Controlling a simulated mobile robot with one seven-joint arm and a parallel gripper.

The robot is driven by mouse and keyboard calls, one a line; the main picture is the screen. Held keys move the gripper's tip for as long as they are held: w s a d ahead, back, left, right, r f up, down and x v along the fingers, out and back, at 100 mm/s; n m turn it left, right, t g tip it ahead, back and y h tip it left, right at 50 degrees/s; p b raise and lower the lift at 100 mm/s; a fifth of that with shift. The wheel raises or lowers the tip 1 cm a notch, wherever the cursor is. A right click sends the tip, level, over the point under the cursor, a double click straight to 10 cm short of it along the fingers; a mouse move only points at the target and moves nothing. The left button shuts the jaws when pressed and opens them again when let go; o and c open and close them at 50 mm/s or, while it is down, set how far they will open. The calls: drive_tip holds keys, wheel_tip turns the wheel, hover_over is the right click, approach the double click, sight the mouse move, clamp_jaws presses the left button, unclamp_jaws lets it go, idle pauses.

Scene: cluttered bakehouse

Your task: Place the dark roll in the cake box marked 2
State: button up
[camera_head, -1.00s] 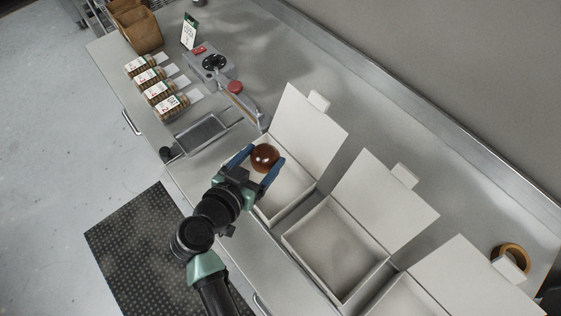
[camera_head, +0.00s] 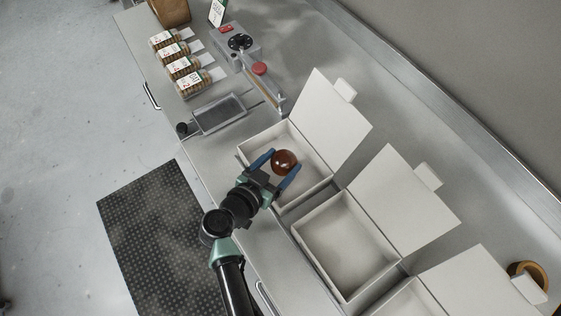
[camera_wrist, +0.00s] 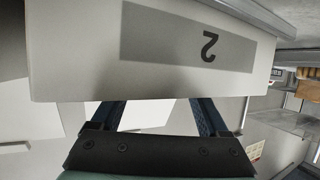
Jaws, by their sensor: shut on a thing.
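The dark roll (camera_head: 284,162) is round, glossy and reddish brown. My gripper (camera_head: 279,166) is shut on it, with a blue finger at each side. In the head view the roll lies within the outline of the leftmost open white cake box (camera_head: 256,139). In the wrist view a white box wall bears an upside-down 2 on a grey label (camera_wrist: 160,38). That wall hides my fingertips and the roll. Whether the roll touches the box floor I cannot tell.
Another open, empty white box (camera_head: 347,250) stands to the right, with a third partly in view (camera_head: 412,300). Their lids are raised at the back. A grey tray (camera_head: 219,114), labelled packets (camera_head: 187,65) and a scale-like device (camera_head: 238,43) lie left. A tape roll (camera_head: 528,274) is far right.

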drive_tip(key=shift+f, duration=0.15)
drive_tip(key=shift+f, duration=0.35)
drive_tip(key=shift+f, duration=0.1)
drive_tip(key=o, duration=0.8)
drive_tip(key=shift+f, duration=0.1)
drive_tip(key=shift+o, duration=0.2)
drive_tip(key=shift+r, duration=0.3)
drive_tip(key=v, duration=1.2)
drive_tip(key=shift+r, duration=0.45)
